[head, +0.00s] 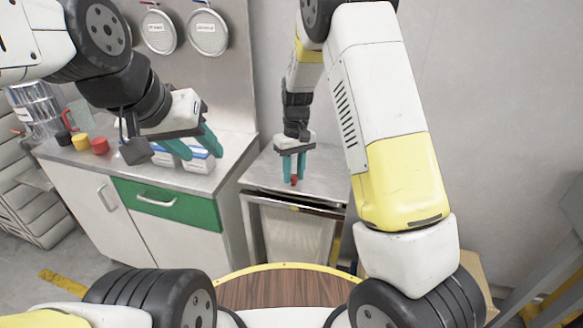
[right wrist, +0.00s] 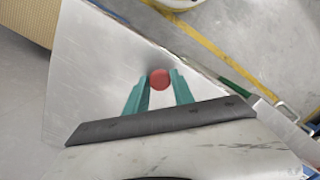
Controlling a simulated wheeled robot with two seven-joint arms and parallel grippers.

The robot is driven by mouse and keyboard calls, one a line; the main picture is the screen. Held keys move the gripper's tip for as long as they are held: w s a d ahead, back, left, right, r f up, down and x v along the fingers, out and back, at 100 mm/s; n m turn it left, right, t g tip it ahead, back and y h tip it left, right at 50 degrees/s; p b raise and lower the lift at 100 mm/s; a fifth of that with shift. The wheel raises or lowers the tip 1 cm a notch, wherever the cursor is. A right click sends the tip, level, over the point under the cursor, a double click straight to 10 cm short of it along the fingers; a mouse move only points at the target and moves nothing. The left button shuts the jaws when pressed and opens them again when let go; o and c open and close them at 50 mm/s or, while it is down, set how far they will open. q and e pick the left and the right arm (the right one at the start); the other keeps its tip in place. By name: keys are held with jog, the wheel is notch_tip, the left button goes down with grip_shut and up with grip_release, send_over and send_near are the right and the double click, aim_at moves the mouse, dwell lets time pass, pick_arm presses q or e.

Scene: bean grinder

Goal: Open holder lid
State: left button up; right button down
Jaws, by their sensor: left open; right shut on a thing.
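The holder (head: 295,240) is a metal-framed bin right of the counter. Its flat metal lid (head: 325,172) lies on top, and a dark gap shows under its front edge. A red knob (head: 294,180) is on the lid. My right gripper (head: 292,177) points down and is shut on the knob. In the right wrist view, the red knob (right wrist: 160,79) sits between the teal fingertips, over the metal lid (right wrist: 100,75). My left gripper (head: 204,154) is open above the counter, in front of white boxes that it partly hides.
The counter (head: 225,150) with a green drawer (head: 165,202) stands left of the holder. Red (head: 100,146) and yellow (head: 80,142) cups stand at its left. Round sieves (head: 208,33) hang on the back panel. A grey wall is behind the holder.

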jog(key=w+d+r, duration=0.1)
jog(key=w+r, duration=0.3)
jog(key=r, duration=0.3)
jog(key=w+d+r+g, duration=0.1)
jog(key=w+r, duration=0.3)
jog(key=r, duration=0.3)
jog(key=shift+d+r, duration=0.35)
jog(key=shift+d, duration=0.05)
